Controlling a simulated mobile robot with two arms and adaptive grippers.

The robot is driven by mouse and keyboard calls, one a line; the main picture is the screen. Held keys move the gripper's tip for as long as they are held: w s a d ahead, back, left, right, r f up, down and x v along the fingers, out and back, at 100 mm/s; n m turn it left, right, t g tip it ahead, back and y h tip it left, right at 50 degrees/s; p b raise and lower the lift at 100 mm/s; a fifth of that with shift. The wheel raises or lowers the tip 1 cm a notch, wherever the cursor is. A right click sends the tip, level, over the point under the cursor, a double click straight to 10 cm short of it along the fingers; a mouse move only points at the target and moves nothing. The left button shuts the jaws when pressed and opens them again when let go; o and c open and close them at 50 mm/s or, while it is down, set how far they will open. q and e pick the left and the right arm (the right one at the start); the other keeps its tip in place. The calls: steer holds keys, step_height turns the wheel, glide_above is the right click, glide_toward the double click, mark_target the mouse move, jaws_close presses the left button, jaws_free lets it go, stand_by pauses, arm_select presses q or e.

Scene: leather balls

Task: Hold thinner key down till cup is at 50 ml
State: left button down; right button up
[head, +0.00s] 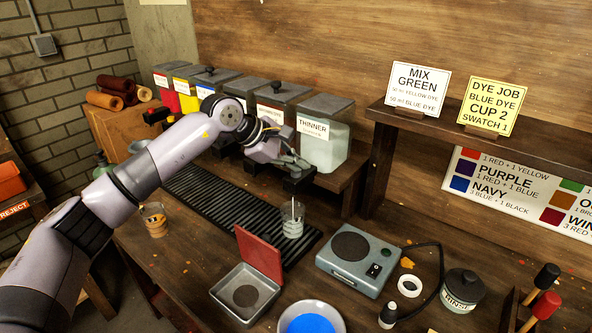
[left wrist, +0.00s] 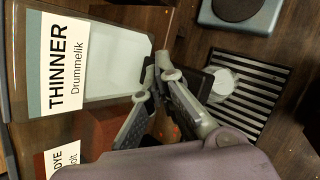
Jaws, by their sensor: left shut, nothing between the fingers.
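The thinner dispenser (head: 327,140) is a tank of pale liquid with a white THINNER label. It also shows in the left wrist view (left wrist: 112,65). Its dark key (head: 298,182) sticks out at the front, low down. My left gripper (head: 296,163) is shut and empty, right at the key from above; I cannot tell whether it presses it. The cup also shows in the left wrist view (left wrist: 222,86), partly behind the gripper. Its liquid level cannot be read. My right gripper is out of view.
Several dye dispensers stand in a row to the left, partly behind my arm. The slatted drip tray (head: 205,192) runs below them.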

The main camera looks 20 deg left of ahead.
mark_target(296, 173)
arm_select(q)
steer(key=shift+r, duration=0.75)
steer(key=shift+p, duration=0.3)
steer(key=shift+r+p, duration=1.4)
steer(key=shift+r, duration=1.1)
steer(key=shift+a, duration=0.1)
